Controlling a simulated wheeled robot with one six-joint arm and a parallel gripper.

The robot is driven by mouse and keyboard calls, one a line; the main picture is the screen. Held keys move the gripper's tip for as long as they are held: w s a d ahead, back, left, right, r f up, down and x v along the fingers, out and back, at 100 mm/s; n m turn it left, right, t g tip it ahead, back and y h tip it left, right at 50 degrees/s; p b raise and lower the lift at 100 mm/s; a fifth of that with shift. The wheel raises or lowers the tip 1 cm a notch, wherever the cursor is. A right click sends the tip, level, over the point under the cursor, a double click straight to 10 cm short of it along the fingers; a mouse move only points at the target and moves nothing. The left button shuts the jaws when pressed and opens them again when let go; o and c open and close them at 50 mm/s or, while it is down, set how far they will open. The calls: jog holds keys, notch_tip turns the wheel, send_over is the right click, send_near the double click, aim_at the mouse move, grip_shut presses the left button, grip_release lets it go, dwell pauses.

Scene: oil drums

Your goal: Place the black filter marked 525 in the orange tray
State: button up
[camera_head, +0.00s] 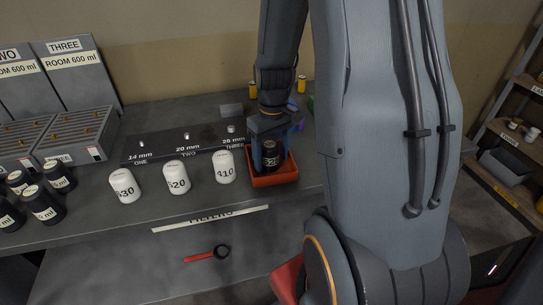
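The orange tray (273,181) sits on the bench to the right of the white filters. A black filter (270,160) stands upright inside the tray walls, between the fingers of my gripper (269,150). Its pale marking is partly visible, but too small to read surely as 525. My gripper points down from above, with one finger on each side of the filter. I cannot tell whether the fingers press on it or stand slightly apart. I also cannot tell whether its base, low in the tray, touches the floor.
White filters marked 530 (124,186), 520 (176,178) and 410 (224,167) stand left of the tray. Several black filters (43,205) are at the far left. A dark size rack (185,144) lies behind. A red-handled tool (207,255) lies in front.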

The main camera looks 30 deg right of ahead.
notch_tip(320, 180, up, 12)
jog(key=b, duration=0.2)
jog(key=shift+w+d+b, duration=0.1)
jog(key=shift+d+b, duration=0.05)
jog(key=shift+b, duration=0.15)
jog(key=shift+a, duration=0.35)
jog(key=shift+m+t, duration=0.5)
jog(key=shift+t, duration=0.3)
jog(key=s+a+f, duration=0.2)
jog(key=a, duration=0.2)
jog(key=s+a+f, duration=0.2)
jog(key=a, duration=0.2)
jog(key=s+a+f, duration=0.3)
jog(key=a, duration=0.1)
jog(key=shift+s+a, duration=0.1)
jog(key=shift+a, duration=0.25)
jog(key=shift+f, duration=0.2)
jog(key=shift+d, duration=0.15)
